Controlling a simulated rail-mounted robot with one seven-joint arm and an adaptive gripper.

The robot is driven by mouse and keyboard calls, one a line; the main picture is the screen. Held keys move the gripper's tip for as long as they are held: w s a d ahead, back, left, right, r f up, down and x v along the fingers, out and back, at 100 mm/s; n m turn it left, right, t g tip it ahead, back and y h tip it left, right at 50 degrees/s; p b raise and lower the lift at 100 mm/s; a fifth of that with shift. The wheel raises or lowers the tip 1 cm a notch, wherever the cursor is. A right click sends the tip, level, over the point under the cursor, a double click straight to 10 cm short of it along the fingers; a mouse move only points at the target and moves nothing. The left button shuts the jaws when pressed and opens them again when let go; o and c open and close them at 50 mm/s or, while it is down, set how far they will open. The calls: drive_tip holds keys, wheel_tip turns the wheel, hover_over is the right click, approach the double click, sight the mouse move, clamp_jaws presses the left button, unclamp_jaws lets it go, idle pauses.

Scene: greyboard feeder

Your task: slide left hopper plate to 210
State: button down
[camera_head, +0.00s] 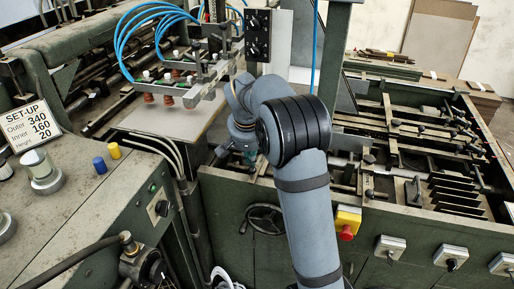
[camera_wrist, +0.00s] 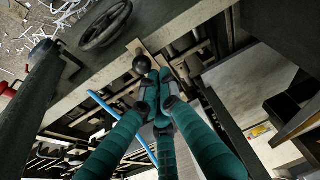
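A black ball knob (camera_wrist: 140,64) is just beyond and left of the tips in the wrist view. No gap between knob and tips can be judged, and nothing is clearly held. In the head view my gripper (camera_head: 246,160) is mostly hidden behind my wrist, low at the machine's near edge, left of the open frame of rails. I cannot pick out the left hopper plate for sure, and no scale reading of 210 is legible.
A set-up card (camera_head: 31,121) reads Outer 340, Inner 160, Height 20. Suction cups (camera_head: 165,98) hang over a grey board (camera_head: 170,122). A handwheel (camera_head: 266,219) and a red stop button (camera_head: 346,232) are on the front. Rails and dark plates (camera_head: 458,192) fill the right side.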

drive_tip(key=p+v, duration=0.6)
drive_tip(key=v, duration=0.4)
drive_tip(key=shift+f, duration=0.1)
